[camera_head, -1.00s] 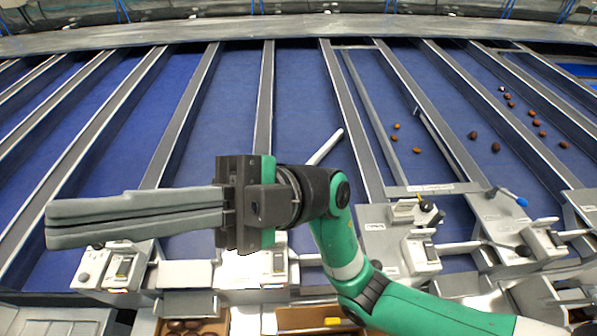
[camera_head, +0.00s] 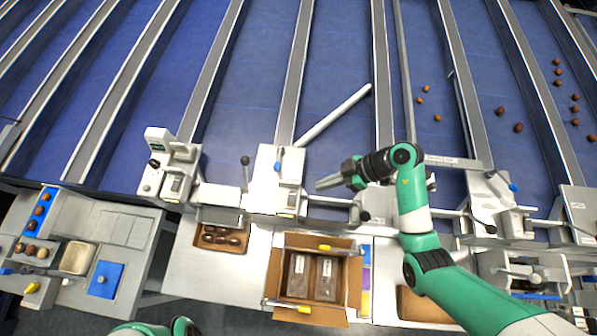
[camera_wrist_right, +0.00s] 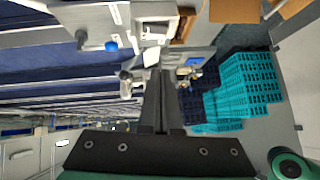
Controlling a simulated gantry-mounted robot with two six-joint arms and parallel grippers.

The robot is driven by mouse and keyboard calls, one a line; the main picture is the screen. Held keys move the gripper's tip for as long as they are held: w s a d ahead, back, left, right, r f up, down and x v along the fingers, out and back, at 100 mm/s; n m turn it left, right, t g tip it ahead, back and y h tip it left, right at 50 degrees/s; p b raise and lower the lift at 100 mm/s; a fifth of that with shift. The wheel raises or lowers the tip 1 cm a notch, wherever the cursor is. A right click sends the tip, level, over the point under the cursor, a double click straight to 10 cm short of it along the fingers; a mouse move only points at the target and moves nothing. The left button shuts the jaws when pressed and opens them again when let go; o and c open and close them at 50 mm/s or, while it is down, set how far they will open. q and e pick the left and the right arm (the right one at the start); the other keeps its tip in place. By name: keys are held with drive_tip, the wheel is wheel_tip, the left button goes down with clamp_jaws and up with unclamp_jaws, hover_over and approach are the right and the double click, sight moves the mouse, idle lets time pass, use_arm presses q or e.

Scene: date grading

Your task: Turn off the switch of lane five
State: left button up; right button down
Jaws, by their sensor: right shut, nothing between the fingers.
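My right gripper (camera_head: 322,184) is shut and empty, pointing left in the head view beside a white control box (camera_head: 279,180) with a small blue-tipped lever. A gap shows between the fingertips and the box. In the right wrist view the shut fingers (camera_wrist_right: 155,85) point toward white lane hardware, with a blue knob (camera_wrist_right: 111,46) to the left. Other control boxes stand at the left (camera_head: 174,180) and right (camera_head: 505,215). The lane labels are too small to read, so I cannot tell which switch is lane five's. My left gripper is not in view.
Blue lanes with grey dividers (camera_head: 300,70) run away from me; several dates (camera_head: 518,127) lie at the right. In front stand a cardboard box (camera_head: 352,290) with packs, a date tray (camera_head: 240,245) and a sorting station (camera_head: 125,215). Teal crates (camera_wrist_right: 245,85) show in the wrist view.

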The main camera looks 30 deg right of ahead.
drive_tip(key=b, duration=0.2)
hover_over(288, 201)
drive_tip(key=s+d, duration=0.1)
drive_tip(key=d, duration=0.2)
wheel_tip(288, 201, down, 8)
drive_tip(key=shift+s+a+r, duration=0.1)
drive_tip(key=shift+a+r, duration=0.05)
drive_tip(key=shift+r, duration=0.1)
drive_tip(key=shift+s+f, duration=0.2)
drive_tip(key=shift+f, duration=1.5)
